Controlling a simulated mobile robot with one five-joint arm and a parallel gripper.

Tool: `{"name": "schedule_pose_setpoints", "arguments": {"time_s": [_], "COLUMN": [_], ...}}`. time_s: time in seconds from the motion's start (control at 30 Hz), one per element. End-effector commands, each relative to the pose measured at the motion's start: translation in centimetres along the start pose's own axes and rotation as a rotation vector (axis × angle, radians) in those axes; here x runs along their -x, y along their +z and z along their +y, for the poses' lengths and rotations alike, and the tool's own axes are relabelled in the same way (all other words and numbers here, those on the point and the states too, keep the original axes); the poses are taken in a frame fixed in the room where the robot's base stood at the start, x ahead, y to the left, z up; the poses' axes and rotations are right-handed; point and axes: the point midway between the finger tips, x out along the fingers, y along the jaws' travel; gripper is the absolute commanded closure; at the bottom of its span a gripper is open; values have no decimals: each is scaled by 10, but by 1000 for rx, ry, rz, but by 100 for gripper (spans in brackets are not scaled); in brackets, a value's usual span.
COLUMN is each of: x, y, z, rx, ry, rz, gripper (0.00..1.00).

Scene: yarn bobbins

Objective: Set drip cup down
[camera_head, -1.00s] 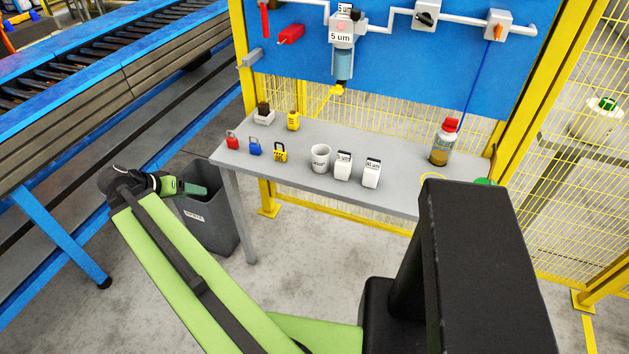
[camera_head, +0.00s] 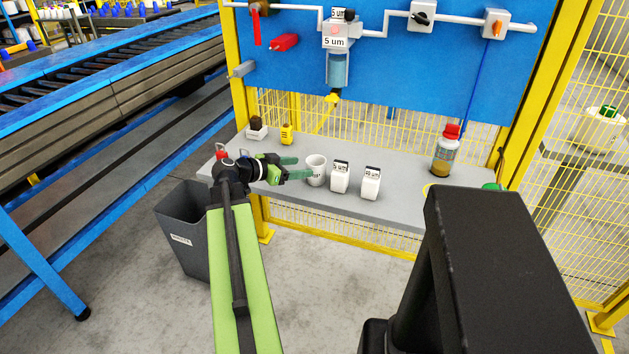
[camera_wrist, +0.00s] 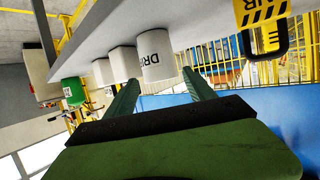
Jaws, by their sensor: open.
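The white drip cup (camera_head: 317,168) stands upright on the grey bench (camera_head: 400,208), left of two white cartons. In the wrist view the cup (camera_wrist: 157,57), with partly visible dark lettering, is just beyond the fingertips, roughly between them. My gripper (camera_head: 302,168) is open at the cup's left side, its green fingers pointing right at it. In the wrist view my gripper (camera_wrist: 160,78) has nothing held between its fingers. Whether a fingertip touches the cup I cannot tell.
Two white cartons (camera_head: 340,177) (camera_head: 371,183) stand close right of the cup. A red-capped bottle (camera_head: 445,150) is farther right. A yellow padlock (camera_head: 287,134) stands behind the gripper. The filter unit (camera_head: 337,67) hangs above. A grey bin (camera_head: 183,238) stands below left.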

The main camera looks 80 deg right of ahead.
Motion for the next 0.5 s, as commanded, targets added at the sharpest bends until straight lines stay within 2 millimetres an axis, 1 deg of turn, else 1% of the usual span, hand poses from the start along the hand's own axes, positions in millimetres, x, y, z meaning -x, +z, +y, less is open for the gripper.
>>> {"name": "schedule_pose_setpoints", "arguments": {"time_s": [0.03, 0.1, 0.3, 0.37, 0.47, 0.5], "x": [-10, -16, -19, -23, -37, -45], "y": [2, 1, 0, 1, 2, 3], "z": [-1, 0, 0, -1, -1, -1], "rx": [-1, 1, 2, 1, 1, 0], "ry": [1, 1, -1, -1, 1, 1], "rz": [0, 0, 0, 0, -1, -1], "gripper": [37, 37, 37, 37, 37, 37]}}
